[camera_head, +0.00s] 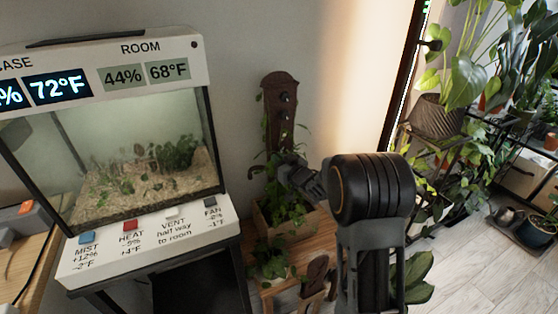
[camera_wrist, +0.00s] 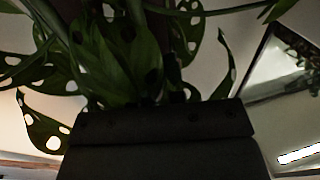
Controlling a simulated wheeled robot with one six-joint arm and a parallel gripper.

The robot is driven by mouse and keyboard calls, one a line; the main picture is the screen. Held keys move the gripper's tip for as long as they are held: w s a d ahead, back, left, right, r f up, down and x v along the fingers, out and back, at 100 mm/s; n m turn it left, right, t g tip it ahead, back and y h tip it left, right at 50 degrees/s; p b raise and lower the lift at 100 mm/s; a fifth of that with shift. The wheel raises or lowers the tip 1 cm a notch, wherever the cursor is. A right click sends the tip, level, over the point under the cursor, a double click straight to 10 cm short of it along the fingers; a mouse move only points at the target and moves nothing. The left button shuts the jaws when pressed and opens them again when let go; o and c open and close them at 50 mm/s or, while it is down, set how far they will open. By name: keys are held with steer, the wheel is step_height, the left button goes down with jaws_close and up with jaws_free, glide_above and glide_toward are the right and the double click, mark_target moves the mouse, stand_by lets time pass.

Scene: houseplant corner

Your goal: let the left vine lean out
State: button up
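A brown wooden board (camera_head: 279,92) with dark round knobs stands against the wall. Green vine stems and leaves (camera_head: 270,168) climb along its lower part from a wooden planter (camera_head: 262,222). I cannot clearly tell the left vine from other growth. My gripper (camera_head: 296,176) is at the board's lower right, among or just in front of the leaves. In the wrist view, leaves with holes (camera_wrist: 118,55) fill the upper left, close beyond the dark gripper body (camera_wrist: 160,140). The fingertips are not clear, and whether they touch or hold a stem is hidden.
A glass case (camera_head: 140,160) with readouts above and labelled buttons below stands at left. Potted plants (camera_head: 440,115) crowd a rack at right. A small wooden chair-like piece (camera_head: 312,280) and lower leaves (camera_head: 270,258) are below the planter. Floor (camera_head: 480,270) at right is partly clear.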

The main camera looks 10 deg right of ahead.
jaws_close()
steer(key=shift+a, duration=0.1)
